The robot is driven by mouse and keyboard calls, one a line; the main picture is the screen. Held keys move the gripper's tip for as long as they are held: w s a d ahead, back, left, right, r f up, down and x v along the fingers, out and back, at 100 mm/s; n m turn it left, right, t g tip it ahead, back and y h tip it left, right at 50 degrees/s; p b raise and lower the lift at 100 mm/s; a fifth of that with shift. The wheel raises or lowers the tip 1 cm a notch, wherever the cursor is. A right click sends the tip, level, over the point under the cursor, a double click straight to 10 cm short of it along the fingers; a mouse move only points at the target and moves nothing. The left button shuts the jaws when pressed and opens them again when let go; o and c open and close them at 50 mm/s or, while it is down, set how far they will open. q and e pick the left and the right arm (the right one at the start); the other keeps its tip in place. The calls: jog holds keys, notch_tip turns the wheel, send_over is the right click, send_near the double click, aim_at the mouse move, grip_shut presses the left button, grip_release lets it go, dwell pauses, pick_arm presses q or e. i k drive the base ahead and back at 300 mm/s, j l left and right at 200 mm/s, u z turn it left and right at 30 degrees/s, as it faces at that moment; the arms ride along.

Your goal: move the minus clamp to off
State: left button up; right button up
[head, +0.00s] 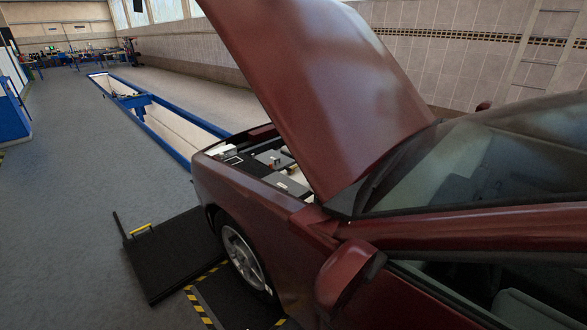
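A dark red car (270,212) fills the right of the head view with its hood (325,85) raised. The open engine bay (268,160) shows at the car's front, with grey, white and black parts in it. The minus clamp cannot be made out at this distance, and the raised hood hides part of the bay. Neither of my grippers is in view.
A black platform (175,255) with a yellow handle lies on the floor left of the front wheel (245,260). A blue-framed pit (155,115) runs beyond the car. The car's side mirror (345,275) sticks out nearby. Grey floor at the left (70,180) is clear.

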aim_at(288, 170)
jog(key=i+j+z, duration=0.4)
jog(key=j, duration=0.2)
jog(key=i+j+z, duration=0.1)
jog(key=j+z, duration=0.3)
jog(key=j, duration=0.25)
jog(key=i+j+z, duration=0.1)
jog(key=j+z, duration=0.3)
jog(key=j, duration=0.3)
jog(key=j+z, duration=0.45)
jog(key=j, duration=0.3)
